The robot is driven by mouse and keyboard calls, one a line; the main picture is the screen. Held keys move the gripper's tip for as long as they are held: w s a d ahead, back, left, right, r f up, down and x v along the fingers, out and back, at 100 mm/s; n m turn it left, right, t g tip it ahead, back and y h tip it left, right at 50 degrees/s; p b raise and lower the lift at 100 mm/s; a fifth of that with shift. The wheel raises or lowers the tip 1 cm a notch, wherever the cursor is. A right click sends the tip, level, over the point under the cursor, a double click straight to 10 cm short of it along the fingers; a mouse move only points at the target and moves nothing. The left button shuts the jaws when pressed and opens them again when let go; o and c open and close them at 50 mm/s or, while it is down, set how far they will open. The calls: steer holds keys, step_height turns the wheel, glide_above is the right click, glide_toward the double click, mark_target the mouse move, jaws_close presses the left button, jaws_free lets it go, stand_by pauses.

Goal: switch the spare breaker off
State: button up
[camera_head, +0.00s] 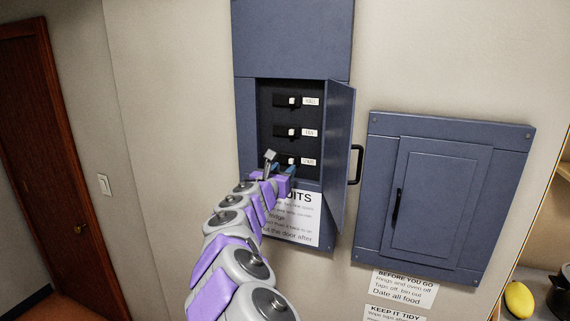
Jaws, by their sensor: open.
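The breaker box (292,60) is blue-grey and mounted on the wall, with its door (341,150) swung open to the right. Inside are three breakers with white toggles and small labels: the top breaker (288,101), the middle breaker (287,132) and the bottom breaker (284,161). The labels are too small to read surely; the bottom one may be the spare. My gripper (281,164) is open at the bottom breaker, in front of its lower part. I cannot tell whether it touches the toggle.
The open door with its black handle (356,165) stands close to the right of my gripper. A second, closed panel (440,190) is on the wall to the right. A paper notice (293,220) hangs below the breakers. A light switch (104,184) and brown door (40,150) are left.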

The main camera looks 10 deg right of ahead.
steer(key=p+v, duration=0.2)
steer(key=v, duration=1.1)
steer(key=shift+s+d, duration=0.25)
steer(key=shift+d, duration=0.15)
stand_by(0.6)
steer(key=shift+a+r+p, duration=0.1)
steer(key=shift+a+p, duration=0.15)
steer(key=shift+p, duration=0.2)
steer(key=shift+d, duration=0.1)
